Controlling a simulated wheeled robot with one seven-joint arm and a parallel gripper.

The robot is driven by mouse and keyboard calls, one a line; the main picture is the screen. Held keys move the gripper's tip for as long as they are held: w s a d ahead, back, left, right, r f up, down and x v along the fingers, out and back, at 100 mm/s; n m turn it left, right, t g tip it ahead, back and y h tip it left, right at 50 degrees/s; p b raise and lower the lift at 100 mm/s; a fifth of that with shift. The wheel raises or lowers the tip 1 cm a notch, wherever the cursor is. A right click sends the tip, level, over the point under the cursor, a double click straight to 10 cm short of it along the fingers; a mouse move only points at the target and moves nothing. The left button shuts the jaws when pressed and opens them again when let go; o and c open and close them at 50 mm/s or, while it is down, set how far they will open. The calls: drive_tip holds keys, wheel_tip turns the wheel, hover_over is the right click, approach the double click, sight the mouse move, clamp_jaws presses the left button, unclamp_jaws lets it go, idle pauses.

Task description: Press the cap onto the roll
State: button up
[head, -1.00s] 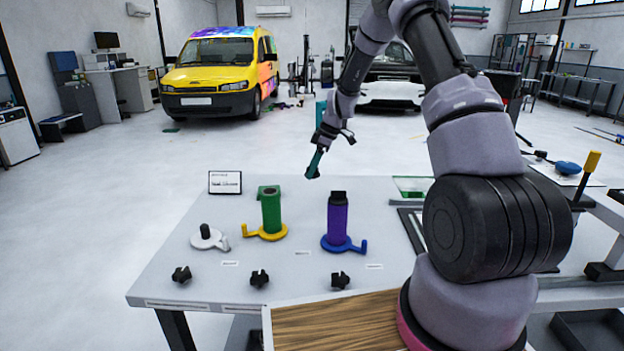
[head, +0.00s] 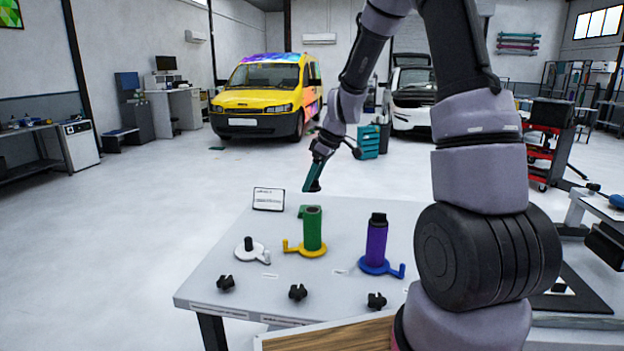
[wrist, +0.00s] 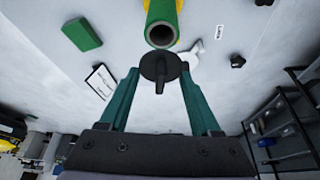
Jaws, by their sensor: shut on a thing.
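The green roll (head: 313,230) stands upright on the yellow holder (head: 290,247), its hollow top open. In the wrist view the green roll (wrist: 162,27) shows its open end just beyond a dark round cap (wrist: 160,66). My gripper (wrist: 160,80) has teal fingers and is shut on this cap, apart from the roll in that picture. In the head view my gripper (head: 311,188) hangs above and slightly behind the green roll; the cap is too small to make out there. A purple roll (head: 376,246) with a black top stands on the blue holder (head: 368,268).
A white holder (head: 248,254) with a black peg is left of the green roll. Three black knobs (head: 298,292) line the table front. A green block (wrist: 82,34) and a sign card (head: 268,199) lie behind the roll.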

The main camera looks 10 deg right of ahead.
drive_tip(key=shift+f, duration=2.75)
drive_tip(key=shift+f, duration=0.15)
drive_tip(key=o, duration=1.4)
drive_tip(key=shift+r, duration=3.5)
